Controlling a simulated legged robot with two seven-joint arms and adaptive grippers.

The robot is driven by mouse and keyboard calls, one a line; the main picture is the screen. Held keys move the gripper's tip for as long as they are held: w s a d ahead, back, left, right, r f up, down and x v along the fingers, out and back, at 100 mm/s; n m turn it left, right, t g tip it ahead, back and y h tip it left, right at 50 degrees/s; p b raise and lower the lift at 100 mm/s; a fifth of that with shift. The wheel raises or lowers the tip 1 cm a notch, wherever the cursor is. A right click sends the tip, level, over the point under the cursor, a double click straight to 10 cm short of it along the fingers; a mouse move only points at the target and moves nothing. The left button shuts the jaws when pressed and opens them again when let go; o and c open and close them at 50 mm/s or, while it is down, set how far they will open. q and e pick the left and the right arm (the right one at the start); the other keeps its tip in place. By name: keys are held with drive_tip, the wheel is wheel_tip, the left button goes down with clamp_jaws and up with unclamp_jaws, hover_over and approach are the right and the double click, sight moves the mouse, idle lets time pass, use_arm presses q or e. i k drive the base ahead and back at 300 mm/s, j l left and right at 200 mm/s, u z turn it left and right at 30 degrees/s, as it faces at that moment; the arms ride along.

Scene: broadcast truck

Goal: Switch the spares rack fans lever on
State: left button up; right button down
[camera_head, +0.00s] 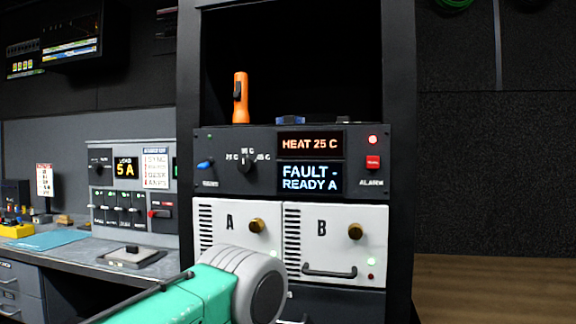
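The spares rack (396,150) stands in the middle of the head view. Its control panel (262,180) carries a small blue-tipped lever (205,163) at the left end. The lever lies nearly sideways, and the label under it is too small to read. A small green light shows above it. To its right is a black rotary knob (247,161) with temperature marks. The displays read "HEAT 25 C" (310,144) and "FAULT - READY A" (310,177). A teal and grey link of my arm reaches in at the bottom, below the panel and apart from the lever. Neither gripper shows.
White modules A (216,240) and B (320,225) sit under the panel; my arm link covers part of A. A red alarm switch (373,162) is at the panel's right. An orange flashlight (240,98) stands on top. A desk with a console (132,180) is at left.

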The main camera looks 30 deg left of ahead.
sight(203, 166)
drive_tip(key=u, duration=1.45)
